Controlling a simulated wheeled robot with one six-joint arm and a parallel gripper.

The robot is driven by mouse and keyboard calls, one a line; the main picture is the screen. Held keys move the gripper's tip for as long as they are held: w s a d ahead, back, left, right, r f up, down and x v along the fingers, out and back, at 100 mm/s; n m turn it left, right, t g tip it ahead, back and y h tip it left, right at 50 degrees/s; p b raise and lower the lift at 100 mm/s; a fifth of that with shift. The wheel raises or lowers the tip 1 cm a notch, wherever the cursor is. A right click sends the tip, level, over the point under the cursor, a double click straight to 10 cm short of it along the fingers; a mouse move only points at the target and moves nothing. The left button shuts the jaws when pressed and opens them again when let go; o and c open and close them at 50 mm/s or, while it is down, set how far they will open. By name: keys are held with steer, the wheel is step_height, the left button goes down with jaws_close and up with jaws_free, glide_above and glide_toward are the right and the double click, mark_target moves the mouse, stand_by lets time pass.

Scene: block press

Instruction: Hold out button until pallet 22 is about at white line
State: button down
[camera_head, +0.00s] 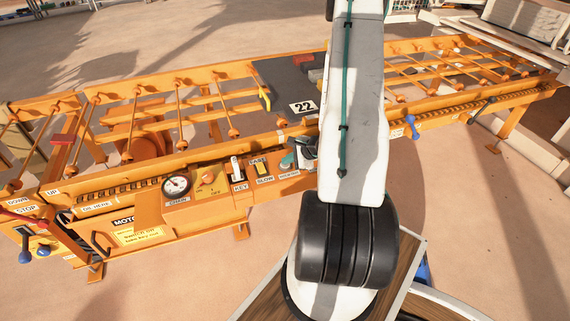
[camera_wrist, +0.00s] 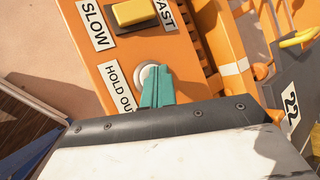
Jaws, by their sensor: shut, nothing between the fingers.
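Pallet 22 (camera_head: 284,72) is a dark grey slab on the orange roller conveyor, with a white "22" label at its front edge. My arm hides its right part; a corner shows in the wrist view (camera_wrist: 277,93). The white line (camera_wrist: 234,67) is a short band on the orange rail, near the pallet's left end. The hold out button (camera_wrist: 144,73) is pale and round, beside the "HOLD OUT" label. My gripper (camera_wrist: 157,88) has its teal fingers shut and empty, with the tips over the button. I cannot tell whether they press it. The gripper (camera_head: 290,160) also shows at the panel.
The control panel holds a dial (camera_head: 176,186), an orange knob (camera_head: 207,178), a key switch (camera_head: 236,167) and a yellow slow/fast switch (camera_wrist: 135,12). Levers (camera_head: 24,245) stand at the far left. Blue-handled (camera_head: 411,126) and black levers are on the right rail. Open floor lies in front.

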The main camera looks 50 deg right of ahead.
mark_target(288, 165)
steer(key=shift+r, duration=0.1)
stand_by(0.4)
steer(key=shift+r, duration=0.8)
steer(key=shift+r, duration=2.55)
